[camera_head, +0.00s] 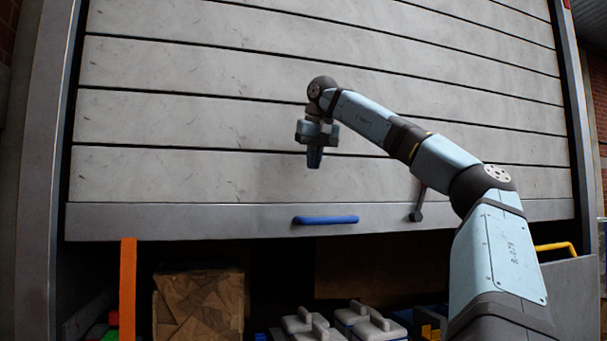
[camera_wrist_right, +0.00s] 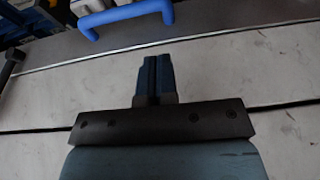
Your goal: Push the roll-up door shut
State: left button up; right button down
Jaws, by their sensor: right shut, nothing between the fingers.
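The roll-up door (camera_head: 200,120) is made of pale grey horizontal slats and hangs partway down, with a dark opening below its bottom rail (camera_head: 150,221). A blue handle (camera_head: 326,220) sits on the rail. It also shows at the top of the right wrist view (camera_wrist_right: 122,16). My right gripper (camera_head: 315,160) is shut and empty, pointing down in front of the lower slats, above the handle. In the right wrist view its closed fingers (camera_wrist_right: 154,75) point toward the handle, with a gap between. My left gripper is not in view.
A dark latch lever (camera_head: 418,205) is on the rail right of the handle. Below the door are a brown wrapped box (camera_head: 198,304), an orange upright board (camera_head: 127,290), grey lidded containers (camera_head: 306,323) and a yellow handle (camera_head: 555,247) at the right.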

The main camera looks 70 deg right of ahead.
send_near(305, 220)
notch_tip(305, 220, down, 5)
jog(key=w+d, duration=0.2)
jog(key=shift+w+d+f, duration=0.2)
jog(key=shift+f, duration=0.2)
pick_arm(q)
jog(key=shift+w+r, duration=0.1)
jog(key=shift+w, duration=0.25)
pick_arm(e)
jog(key=shift+w+f, duration=0.15)
jog(key=shift+f, duration=0.1)
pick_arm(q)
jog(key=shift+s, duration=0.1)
